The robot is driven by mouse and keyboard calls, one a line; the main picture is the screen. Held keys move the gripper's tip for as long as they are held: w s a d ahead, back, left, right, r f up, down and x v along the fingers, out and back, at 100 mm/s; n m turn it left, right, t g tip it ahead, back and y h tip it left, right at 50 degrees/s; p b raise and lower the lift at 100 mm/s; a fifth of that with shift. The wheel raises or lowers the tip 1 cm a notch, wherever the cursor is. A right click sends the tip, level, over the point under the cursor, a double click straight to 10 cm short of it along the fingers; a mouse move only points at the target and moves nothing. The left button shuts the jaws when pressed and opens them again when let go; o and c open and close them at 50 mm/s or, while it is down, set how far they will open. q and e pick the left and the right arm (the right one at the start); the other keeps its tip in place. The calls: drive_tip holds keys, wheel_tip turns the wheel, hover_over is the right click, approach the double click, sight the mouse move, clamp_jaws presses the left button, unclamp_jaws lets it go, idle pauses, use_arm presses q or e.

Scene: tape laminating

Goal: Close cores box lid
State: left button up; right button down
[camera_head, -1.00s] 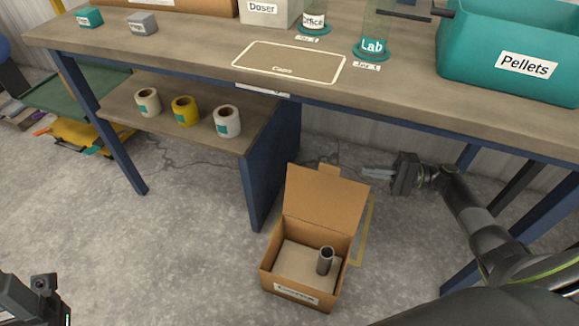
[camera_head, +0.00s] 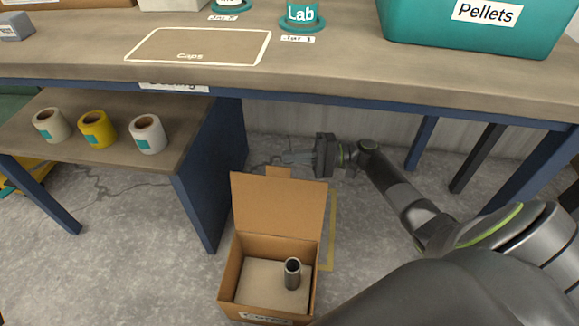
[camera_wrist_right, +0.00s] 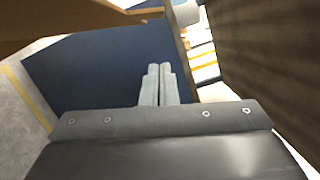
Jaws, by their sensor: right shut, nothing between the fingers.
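The cores box (camera_head: 228,284) is a brown cardboard box on the floor, with a label on its front. Its lid (camera_head: 278,208) stands up open at the back, with a small tab (camera_head: 278,172) at its top edge. Inside, a grey tube core (camera_head: 292,272) stands upright on a cardboard insert. My right gripper (camera_head: 286,158) is shut and empty, just behind and above the lid's top edge, pointing left; I cannot tell whether it touches the tab. In the right wrist view its fingers (camera_wrist_right: 158,84) are together. My left gripper is not in view.
The workbench (camera_head: 330,84) spans above, its front edge over my right gripper. A lower shelf (camera_head: 90,165) with white and yellow rolls and a blue side panel (camera_head: 212,180) stand left of the box. A teal Pellets bin (camera_head: 470,40) sits on the bench.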

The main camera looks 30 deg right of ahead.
drive_tip(key=s+a, duration=0.1)
drive_tip(key=s+a+r, duration=0.1)
drive_tip(key=s, duration=0.1)
drive_tip(key=shift+a, duration=0.4)
